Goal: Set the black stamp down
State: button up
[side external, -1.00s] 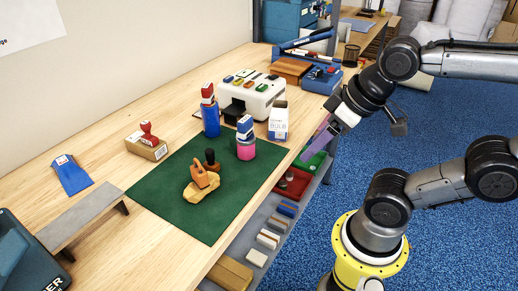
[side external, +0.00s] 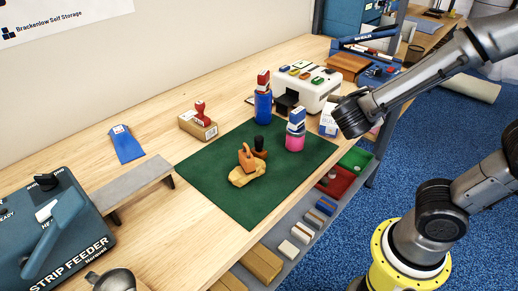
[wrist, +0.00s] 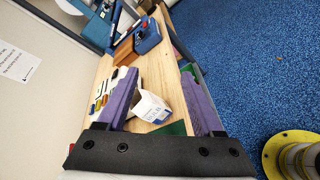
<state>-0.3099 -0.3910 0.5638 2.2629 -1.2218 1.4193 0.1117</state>
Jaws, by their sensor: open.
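A dark-handled stamp (side external: 259,145) with a brown lower part stands upright on the green mat (side external: 225,160) in the side view. It is just behind an orange-handled object (side external: 246,157) resting on a tan lump (side external: 243,177). This is the only stamp I see with a black handle; it is outside the wrist view. My gripper (wrist: 160,72) shows in the wrist view as two purple fingers, wide apart, with nothing held between them. In the side view my own arm mostly hides it, near the table's right edge, right of the mat and apart from the stamp.
A white carton (wrist: 150,107) stands on the table, seen beyond and between my fingers. A pink bottle (side external: 295,140), a blue bottle (side external: 263,105) and a white machine (side external: 308,90) stand near the mat. Trays and blocks lie on a lower shelf.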

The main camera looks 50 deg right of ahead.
jog(key=w+a+f+n+t+h, duration=0.1)
jog(key=w+a+f+n+t, duration=0.2)
jog(key=w+a+n+t, duration=0.5)
jog(key=n+t+y, duration=0.6)
jog(key=n+y, duration=0.2)
jog(key=n, duration=0.5)
send_near(261, 142)
jog(key=shift+s+r, duration=0.15)
jog(key=shift+s, duration=0.95)
jog(key=shift+a+t, duration=0.3)
jog(key=shift+a, duration=0.05)
jog(key=x, duration=0.8)
jog(key=shift+w+d, duration=0.1)
jog(key=shift+w, duration=0.1)
jog(key=shift+f+x, duration=0.15)
jog(key=shift+x, duration=1.15)
jog(key=shift+f+x, duration=0.15)
jog(key=shift+x, duration=1.15)
grip_shut()
